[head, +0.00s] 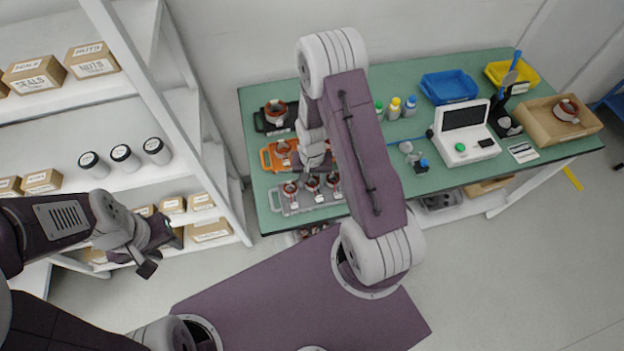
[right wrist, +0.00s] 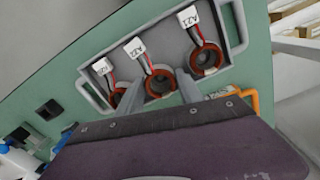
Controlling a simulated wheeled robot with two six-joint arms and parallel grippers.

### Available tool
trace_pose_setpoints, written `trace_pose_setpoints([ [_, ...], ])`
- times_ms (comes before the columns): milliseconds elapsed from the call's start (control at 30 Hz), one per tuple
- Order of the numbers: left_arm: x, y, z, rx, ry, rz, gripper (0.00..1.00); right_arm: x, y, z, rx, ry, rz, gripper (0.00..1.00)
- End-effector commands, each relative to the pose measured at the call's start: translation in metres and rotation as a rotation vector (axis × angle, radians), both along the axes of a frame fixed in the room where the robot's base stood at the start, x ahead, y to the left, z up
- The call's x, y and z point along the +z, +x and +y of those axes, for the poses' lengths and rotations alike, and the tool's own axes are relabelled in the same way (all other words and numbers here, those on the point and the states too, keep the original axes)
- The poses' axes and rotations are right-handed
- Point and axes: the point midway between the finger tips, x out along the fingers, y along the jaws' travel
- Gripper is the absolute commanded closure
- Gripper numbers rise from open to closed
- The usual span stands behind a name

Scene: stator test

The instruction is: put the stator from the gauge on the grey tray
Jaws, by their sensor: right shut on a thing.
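The grey tray (head: 291,209) lies at the table's front left corner and holds three copper-wound stators. In the right wrist view the grey tray (right wrist: 262,15) shows them in a row with white tags. My right gripper (right wrist: 161,76) is shut on the middle stator (right wrist: 160,88), which is in or just above the tray; I cannot tell which. The right stator (right wrist: 206,60) and the left stator (right wrist: 116,97), partly hidden by a finger, sit either side. My left gripper (head: 162,252) is open and empty by the shelf. A white tester (head: 466,146) with a screen, possibly the gauge, stands further right.
An orange tray (head: 266,160) and a black tray (head: 261,122) with stators lie behind the grey tray. Shelves (head: 110,120) with boxes fill the left. My right arm hides mid-table.

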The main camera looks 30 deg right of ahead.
Motion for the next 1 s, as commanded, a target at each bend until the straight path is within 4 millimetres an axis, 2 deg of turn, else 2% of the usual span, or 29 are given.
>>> trace_pose_setpoints([
  [500, -0.0025, 0.0, 0.0, 0.0, 0.0, 0.0, 0.64, -0.0047, 0.0, 0.0008, 0.0, 0.0, 0.0, 1.0],
  [533, -0.0025, 0.0, 0.0, 0.0, 0.0, 0.0, 0.64, -0.0047, 0.0, 0.0008, 0.0, 0.0, 0.0, 0.52],
  [567, -0.0025, 0.0, 0.0, 0.0, 0.0, 0.0, 0.64, -0.0047, 0.0, 0.0008, 0.0, 0.0, 0.0, 0.43],
  [1000, -0.0025, 0.0, 0.0, 0.0, 0.0, 0.0, 0.64, -0.0047, -0.0001, 0.0008, 0.0, 0.0, 0.0, 0.43],
])
